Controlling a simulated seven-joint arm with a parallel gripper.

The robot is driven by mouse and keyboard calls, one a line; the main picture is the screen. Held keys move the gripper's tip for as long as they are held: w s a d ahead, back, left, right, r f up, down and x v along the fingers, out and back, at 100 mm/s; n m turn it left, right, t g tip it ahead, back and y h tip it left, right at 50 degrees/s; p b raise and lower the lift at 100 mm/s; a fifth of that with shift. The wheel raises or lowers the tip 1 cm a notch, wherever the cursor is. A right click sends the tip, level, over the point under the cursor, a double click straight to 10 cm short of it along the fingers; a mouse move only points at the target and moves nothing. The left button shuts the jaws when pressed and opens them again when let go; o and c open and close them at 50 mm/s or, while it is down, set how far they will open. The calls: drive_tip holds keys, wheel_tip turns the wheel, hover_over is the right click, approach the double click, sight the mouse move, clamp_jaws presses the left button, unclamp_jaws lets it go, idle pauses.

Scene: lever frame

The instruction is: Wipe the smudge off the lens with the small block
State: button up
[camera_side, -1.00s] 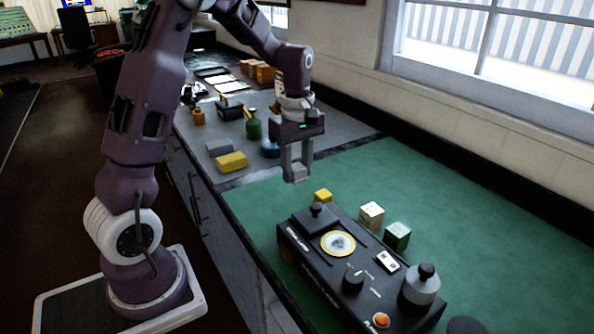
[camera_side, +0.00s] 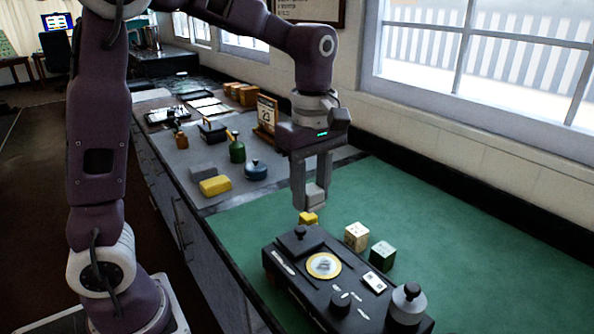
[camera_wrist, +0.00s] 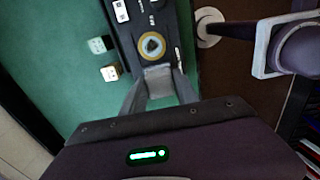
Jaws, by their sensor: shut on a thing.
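The lens (camera_side: 323,265) is a round disc with a yellow ring, set in the top of a black control box (camera_side: 283,262). A greyish smudge (camera_side: 324,264) shows on its pale middle. My gripper (camera_side: 313,190) points down, shut on a small light grey block (camera_side: 315,196). The block is held in the air, apart from the lens, above the back end of the box in the side view. In the wrist view the block (camera_wrist: 158,72) sits between the fingers, just below the lens (camera_wrist: 151,45) in the picture, with a dark mark in the ring.
The box carries a black knobbed block (camera_side: 300,238), a dial (camera_side: 340,303) and a grey knobbed cylinder (camera_side: 407,303). The green mat (camera_side: 450,240) is clear at right.

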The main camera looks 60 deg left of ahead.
drive_tip(key=s+d, duration=0.2)
drive_tip(key=d, duration=0.1)
approach(315, 270)
drive_tip(key=shift+s+f, duration=0.2)
drive_tip(key=shift+f, duration=1.1)
drive_tip(key=shift+s+f, duration=0.2)
drive_tip(key=shift+f, duration=1.1)
drive_tip(key=shift+w+f, duration=0.35)
drive_tip(key=shift+f, duration=0.35)
drive_tip(key=shift+w+r, duration=0.25)
drive_tip(key=shift+w, duration=0.5)
drive_tip(key=shift+w+r, duration=0.3)
drive_tip(key=shift+w, duration=0.45)
drive_tip(key=shift+w+r, duration=0.25)
drive_tip(key=shift+w, duration=0.85)
drive_tip(key=shift+s, duration=2.8)
drive_tip(key=shift+s+r, duration=0.1)
drive_tip(key=shift+s, duration=0.1)
wheel_tip(315, 270, up, 6)
drive_tip(key=shift+r, duration=0.15)
